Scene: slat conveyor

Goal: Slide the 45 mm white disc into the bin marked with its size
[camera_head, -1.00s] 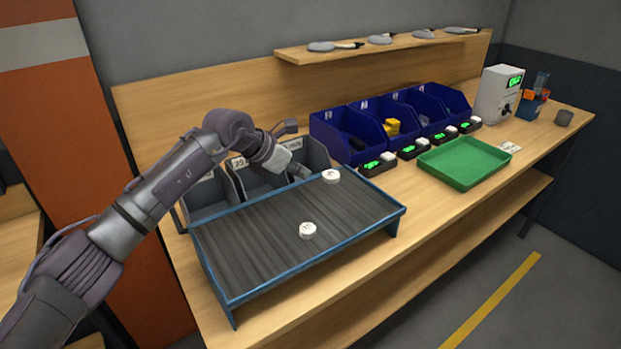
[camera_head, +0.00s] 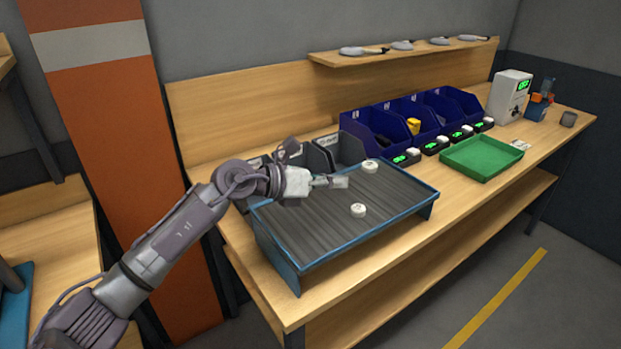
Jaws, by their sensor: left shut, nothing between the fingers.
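The near disc (camera_head: 359,210) is at mid-belt, and the far disc (camera_head: 370,166) is close to the back edge by the bins. Their markings are too small to read, so I cannot tell which is 45 mm. Grey bins stand behind the conveyor: a right one (camera_head: 348,149), a middle one (camera_head: 318,157) and a left one mostly hidden by my arm. Their size labels are not legible. My left gripper (camera_head: 340,182) is shut and empty over the slats, left of both discs. My right gripper is out of view.
Blue bins (camera_head: 378,125) with small black devices in front stand right of the conveyor. A green tray (camera_head: 482,158) and a white box with a display (camera_head: 509,96) are further right. The conveyor has a blue rim (camera_head: 375,235). A shelf (camera_head: 400,52) runs above.

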